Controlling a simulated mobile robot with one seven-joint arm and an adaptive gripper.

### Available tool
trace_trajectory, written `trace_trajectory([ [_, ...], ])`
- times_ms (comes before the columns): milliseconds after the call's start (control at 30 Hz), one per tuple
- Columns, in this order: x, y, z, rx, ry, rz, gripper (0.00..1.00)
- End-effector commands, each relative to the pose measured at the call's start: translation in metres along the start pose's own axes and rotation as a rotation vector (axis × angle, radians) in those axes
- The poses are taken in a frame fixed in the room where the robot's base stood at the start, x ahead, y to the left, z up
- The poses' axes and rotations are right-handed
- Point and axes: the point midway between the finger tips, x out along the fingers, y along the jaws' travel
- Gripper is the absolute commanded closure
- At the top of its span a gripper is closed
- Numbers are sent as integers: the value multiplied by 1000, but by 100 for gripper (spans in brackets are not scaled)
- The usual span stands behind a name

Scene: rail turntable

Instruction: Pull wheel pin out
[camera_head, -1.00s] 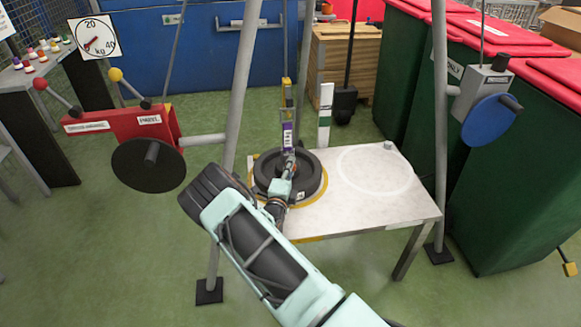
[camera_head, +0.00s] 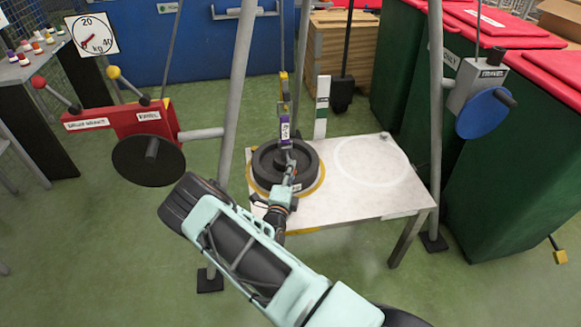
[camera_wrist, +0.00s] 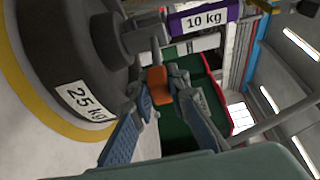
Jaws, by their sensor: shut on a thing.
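The dark wheel (camera_head: 262,172), labelled 25 kg, lies flat on the table's left side within a yellow ring; it also shows in the wrist view (camera_wrist: 70,60). My gripper (camera_head: 291,178) is at the wheel's near right side. In the wrist view my gripper (camera_wrist: 158,98) has its fingers on either side of a small orange piece (camera_wrist: 158,84), which looks like the wheel pin. The jaws are shut on it. It appears beside the wheel's hub and shaft; I cannot tell whether any of it still sits in them.
A purple 10 kg block (camera_head: 285,130) hangs above the wheel. The white table (camera_head: 350,200) is clear on its right. Grey frame poles (camera_head: 238,90) stand at both sides. A red winch (camera_head: 115,120) is left, a blue-wheeled one (camera_head: 488,113) right.

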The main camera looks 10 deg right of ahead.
Motion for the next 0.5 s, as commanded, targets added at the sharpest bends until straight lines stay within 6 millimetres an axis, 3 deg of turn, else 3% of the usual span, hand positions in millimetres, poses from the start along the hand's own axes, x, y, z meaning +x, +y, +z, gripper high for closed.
trace_trajectory([
  [67,-3,3,-2,-3,4,5,100],
  [100,-3,3,-2,-3,4,6,82],
  [233,-3,3,-2,-3,3,5,68],
  [500,-2,2,-1,-2,3,4,67],
])
